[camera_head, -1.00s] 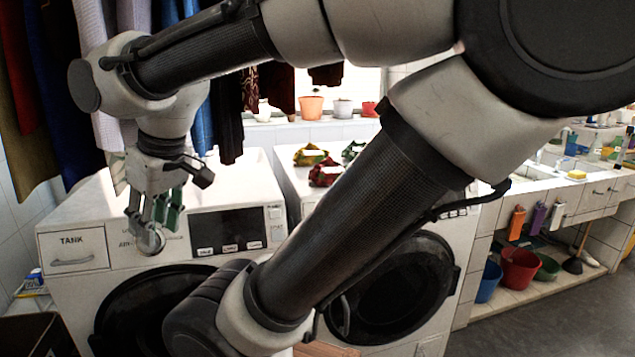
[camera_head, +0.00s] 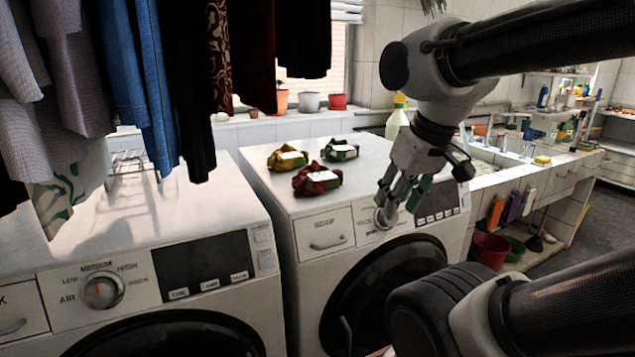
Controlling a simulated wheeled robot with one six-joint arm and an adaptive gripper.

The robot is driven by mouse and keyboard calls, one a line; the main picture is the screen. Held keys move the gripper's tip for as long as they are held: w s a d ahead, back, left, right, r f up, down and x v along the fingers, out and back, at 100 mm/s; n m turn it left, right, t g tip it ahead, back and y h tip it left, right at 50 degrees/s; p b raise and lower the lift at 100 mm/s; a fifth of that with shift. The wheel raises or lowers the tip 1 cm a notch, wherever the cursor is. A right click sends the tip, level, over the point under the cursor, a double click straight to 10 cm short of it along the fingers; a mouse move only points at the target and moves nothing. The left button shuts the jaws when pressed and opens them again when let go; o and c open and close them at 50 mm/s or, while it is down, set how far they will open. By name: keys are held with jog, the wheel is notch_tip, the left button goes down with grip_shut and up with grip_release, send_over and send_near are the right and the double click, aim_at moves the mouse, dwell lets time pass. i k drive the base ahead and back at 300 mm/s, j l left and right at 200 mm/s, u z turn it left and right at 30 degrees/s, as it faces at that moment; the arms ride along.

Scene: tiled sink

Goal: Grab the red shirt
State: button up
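A crumpled red bundle of cloth (camera_head: 317,180) with a white label, which looks like the red shirt, lies on top of the right washing machine (camera_head: 262,190), near its front edge. My gripper (camera_head: 400,203) hangs pointing down in front of that machine's control panel, to the right of the red bundle and apart from it. Its fingers look spread, with nothing seen between them. A yellow-green bundle (camera_head: 287,158) lies behind and left of the red one. A dark green bundle (camera_head: 339,150) lies behind and right of it.
Another washing machine (camera_head: 205,225) stands at the left, with a wire rack on it. Clothes (camera_head: 150,85) hang above it. Flower pots (camera_head: 309,101) stand on the window sill. A bottle (camera_head: 397,120) and the sink counter are to the right.

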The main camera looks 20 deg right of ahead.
aim_at(315, 180)
jog(key=z, duration=0.35)
jog(key=i+l+u, duration=0.2)
jog(key=l+u, duration=0.2)
jog(key=l, duration=0.35)
jog(key=i+l+u, duration=0.1)
jog(key=l+u, duration=0.25)
jog(key=l, duration=0.45)
jog(key=l+u, duration=0.4)
jog(key=l, duration=0.4)
